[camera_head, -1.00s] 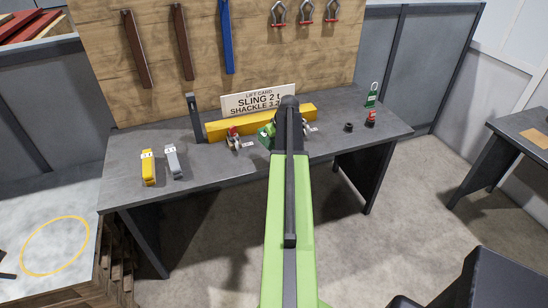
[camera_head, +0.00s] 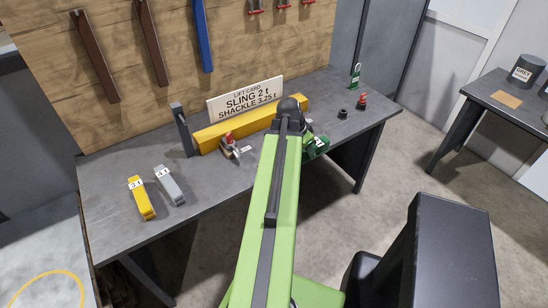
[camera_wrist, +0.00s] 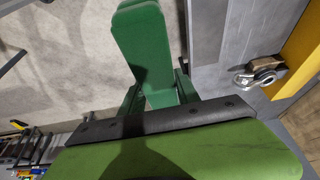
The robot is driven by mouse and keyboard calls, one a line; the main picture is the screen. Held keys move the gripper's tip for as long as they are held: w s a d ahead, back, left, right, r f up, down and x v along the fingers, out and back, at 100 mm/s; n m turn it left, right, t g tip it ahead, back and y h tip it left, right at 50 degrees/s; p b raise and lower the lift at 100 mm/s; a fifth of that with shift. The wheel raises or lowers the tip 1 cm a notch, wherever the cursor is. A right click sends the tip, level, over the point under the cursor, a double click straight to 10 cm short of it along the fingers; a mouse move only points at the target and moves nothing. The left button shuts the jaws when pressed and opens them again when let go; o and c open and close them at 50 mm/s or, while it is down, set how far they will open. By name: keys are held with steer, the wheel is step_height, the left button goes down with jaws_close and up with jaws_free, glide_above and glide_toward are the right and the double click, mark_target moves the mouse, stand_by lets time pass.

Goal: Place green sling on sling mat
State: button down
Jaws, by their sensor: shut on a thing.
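The green sling (camera_head: 316,148) shows just right of my arm's end, in front of the workbench's front edge. In the wrist view the green sling (camera_wrist: 148,50) is a folded, strap-like piece. My gripper (camera_wrist: 158,98) is shut on it, above the floor and clear of the bench. In the head view my arm hides most of the gripper. A flat tan patch (camera_head: 506,99) lies on the right-hand table; I cannot tell whether it is the sling mat.
The workbench (camera_head: 110,180) bears a yellow sling (camera_head: 142,198), a grey sling (camera_head: 170,185), a yellow beam (camera_head: 215,137), a lift card (camera_head: 247,98) and a shackle (camera_head: 229,146). A grey can (camera_head: 526,70) stands on the right-hand table (camera_head: 482,90). Floor is open between them.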

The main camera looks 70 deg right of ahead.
steer(key=w+d+f+b, duration=0.2)
steer(key=w, duration=0.1)
steer(key=w+d+f+b, duration=0.2)
steer(key=w, duration=0.1)
steer(key=w+d+f+b, duration=0.2)
steer(key=w+f+b, duration=0.1)
steer(key=w, duration=0.1)
steer(key=shift+d+f, duration=0.1)
steer(key=shift+d, duration=0.2)
steer(key=shift+w, duration=0.2)
step_height(320, 180, down, 4)
steer(key=b, duration=0.4)
steer(key=shift+f, duration=0.15)
steer(key=shift+s+r, duration=0.1)
steer(key=shift+r, duration=0.15)
steer(key=shift+f, duration=0.2)
steer(key=c, duration=0.9)
jaws_free()
steer(key=shift+r, duration=0.1)
